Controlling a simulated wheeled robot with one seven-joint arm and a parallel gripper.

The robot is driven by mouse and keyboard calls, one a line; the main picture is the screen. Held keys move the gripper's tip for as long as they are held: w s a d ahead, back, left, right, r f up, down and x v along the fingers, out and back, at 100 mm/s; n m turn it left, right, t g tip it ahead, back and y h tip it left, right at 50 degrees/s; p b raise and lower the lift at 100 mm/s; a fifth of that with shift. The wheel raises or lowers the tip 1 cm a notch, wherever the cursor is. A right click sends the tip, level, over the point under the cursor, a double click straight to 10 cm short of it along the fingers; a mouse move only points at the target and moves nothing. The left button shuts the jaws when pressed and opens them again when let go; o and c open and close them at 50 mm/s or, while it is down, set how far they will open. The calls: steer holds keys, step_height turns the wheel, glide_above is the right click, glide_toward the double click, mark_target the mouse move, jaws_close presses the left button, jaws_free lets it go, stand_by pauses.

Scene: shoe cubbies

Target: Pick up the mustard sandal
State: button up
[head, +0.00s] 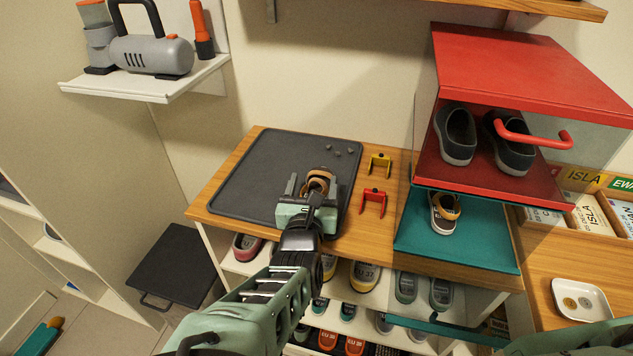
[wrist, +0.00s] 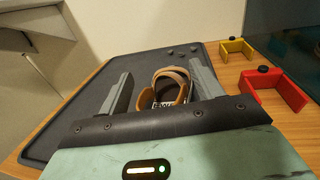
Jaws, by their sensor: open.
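The mustard sandal (head: 320,176) has a tan-orange strap and a dark insole, and rests on the right part of a dark grey mat (head: 262,165). In the wrist view the sandal (wrist: 171,82) shows between the fingers, with a white label partly hidden by the gripper body. My gripper (head: 312,187) is open, its two grey fingers on either side of the sandal. The wrist view shows a gap between the fingers (wrist: 160,88) and the sandal, clearest on the left. I cannot tell whether either finger touches it.
A yellow bracket (head: 380,165) and a red bracket (head: 373,203) stand right of the mat. A red cubby (head: 520,70) with dark shoes and a teal shelf (head: 470,240) with one small shoe are farther right. Several shoes fill the racks below. Small grey bits lie on the mat.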

steer(key=shift+s, duration=0.1)
steer(key=c, duration=1)
steer(key=shift+r, duration=0.1)
steer(key=shift+c, duration=0.2)
